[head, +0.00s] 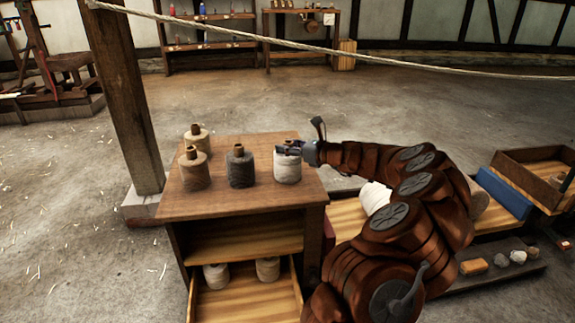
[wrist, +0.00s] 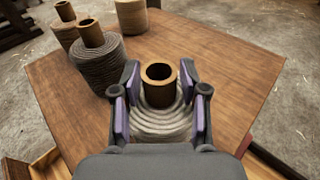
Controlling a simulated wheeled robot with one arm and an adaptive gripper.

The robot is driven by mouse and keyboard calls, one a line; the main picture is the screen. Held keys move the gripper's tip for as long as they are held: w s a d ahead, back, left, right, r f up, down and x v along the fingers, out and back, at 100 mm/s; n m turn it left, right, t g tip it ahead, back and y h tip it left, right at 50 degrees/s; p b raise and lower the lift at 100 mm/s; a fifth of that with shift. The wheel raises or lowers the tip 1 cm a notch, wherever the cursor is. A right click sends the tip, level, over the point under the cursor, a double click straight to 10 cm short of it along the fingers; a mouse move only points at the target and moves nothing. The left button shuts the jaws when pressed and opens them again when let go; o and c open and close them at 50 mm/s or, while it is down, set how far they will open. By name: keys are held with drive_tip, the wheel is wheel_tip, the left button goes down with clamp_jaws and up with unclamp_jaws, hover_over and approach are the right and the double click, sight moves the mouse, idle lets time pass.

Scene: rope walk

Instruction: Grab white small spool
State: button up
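A white small spool (head: 287,170) stands upright on the right part of the wooden cabinet top (head: 235,203). In the wrist view its white windings (wrist: 160,122) and brown core tube show between my fingers. My gripper (head: 291,149) is at the top of this spool. Whether the pads touch the windings cannot be told.
A dark grey spool (head: 240,168) stands just left of the white one, with tan spools (head: 195,170) (head: 197,138) further left. Pale spools (head: 216,276) (head: 267,269) sit in the open drawer below. A wooden post (head: 125,95) rises behind the cabinet; a rope (head: 300,46) crosses above.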

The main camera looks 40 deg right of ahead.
clamp_jaws()
idle(0.6)
